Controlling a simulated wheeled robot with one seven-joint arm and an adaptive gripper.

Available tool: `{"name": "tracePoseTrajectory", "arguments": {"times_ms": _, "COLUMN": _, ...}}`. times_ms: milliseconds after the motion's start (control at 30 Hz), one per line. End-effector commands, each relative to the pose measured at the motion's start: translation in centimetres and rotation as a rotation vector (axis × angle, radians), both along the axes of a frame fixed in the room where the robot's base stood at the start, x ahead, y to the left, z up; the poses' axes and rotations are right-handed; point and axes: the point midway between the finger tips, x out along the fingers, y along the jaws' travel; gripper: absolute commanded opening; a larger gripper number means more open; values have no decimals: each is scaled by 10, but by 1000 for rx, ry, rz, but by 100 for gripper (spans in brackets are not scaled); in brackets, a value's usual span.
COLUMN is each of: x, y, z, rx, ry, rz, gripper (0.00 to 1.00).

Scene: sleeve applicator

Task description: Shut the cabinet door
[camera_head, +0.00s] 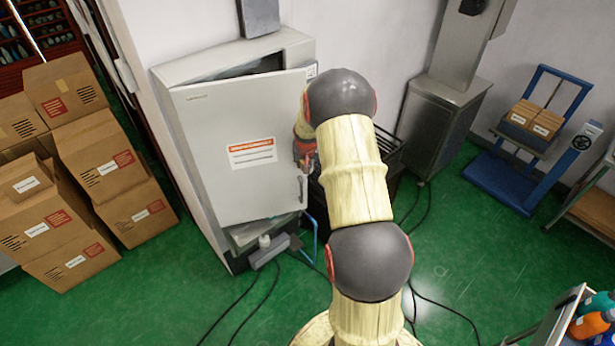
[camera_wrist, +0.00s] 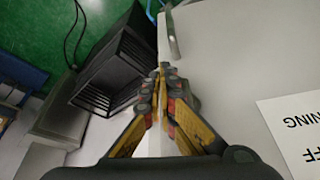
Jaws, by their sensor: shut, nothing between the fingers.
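The cabinet (camera_head: 300,50) is a light grey box against the white wall. Its door (camera_head: 215,150) carries a warning label and stands slightly ajar, with a dark gap along the top. The door's handle (camera_head: 303,186) is near its right edge, low down; it also shows in the wrist view (camera_wrist: 170,38). My gripper (camera_head: 306,165) is at the door's right edge, above the handle, partly hidden by my arm. In the wrist view my gripper (camera_wrist: 160,72) has its fingertips together, over the door's edge; whether they touch it I cannot tell.
A black crate-like bin (camera_wrist: 115,60) stands beside the cabinet. A grey metal machine (camera_head: 445,115) is to its right. Cardboard boxes (camera_head: 75,180) are stacked at the left, and a blue trolley (camera_head: 520,150) stands at the right. Cables lie on the green floor.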

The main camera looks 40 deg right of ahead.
Motion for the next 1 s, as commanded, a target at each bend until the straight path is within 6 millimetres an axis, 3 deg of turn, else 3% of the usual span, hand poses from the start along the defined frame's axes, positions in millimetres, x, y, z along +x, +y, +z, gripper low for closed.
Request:
{"name": "tracePoseTrajectory", "arguments": {"times_ms": 200, "x": 48, "y": -28, "z": -2, "rx": -1, "ry": -2, "rz": 111, "gripper": 0}}
{"name": "tracePoseTrajectory", "arguments": {"times_ms": 500, "x": 109, "y": -51, "z": -3, "rx": -1, "ry": -2, "rz": 284, "gripper": 0}}
{"name": "tracePoseTrajectory", "arguments": {"times_ms": 700, "x": 136, "y": -57, "z": -2, "rx": -1, "ry": -1, "rz": 360, "gripper": 0}}
{"name": "tracePoseTrajectory", "arguments": {"times_ms": 1000, "x": 155, "y": -61, "z": 0, "rx": -2, "ry": -1, "rz": 411, "gripper": 0}}
